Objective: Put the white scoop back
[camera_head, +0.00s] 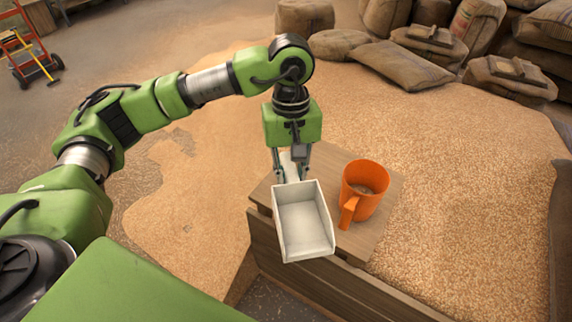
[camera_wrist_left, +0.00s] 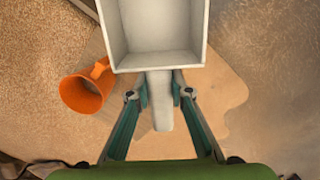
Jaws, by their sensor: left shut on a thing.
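The white scoop (camera_head: 303,222) is a square-sided, open-topped pan with a short handle. In the head view it shows over the near left part of a small wooden board, and its inside looks empty. My left gripper (camera_head: 292,174) is shut on the scoop's handle, with the pan pointing toward the camera. In the left wrist view the scoop (camera_wrist_left: 155,35) fills the top middle, and the fingers of my left gripper (camera_wrist_left: 160,95) stand on both sides of its handle. I cannot tell whether the scoop touches the board. My right gripper is not in view.
An orange mug-like jug (camera_head: 362,190) with some grain inside stands on the wooden board (camera_head: 385,215), just right of the scoop. Loose grain (camera_head: 450,200) spreads behind and to the right. Sacks (camera_head: 400,65) lie at the back. A wooden wall edge (camera_head: 340,285) runs along the front.

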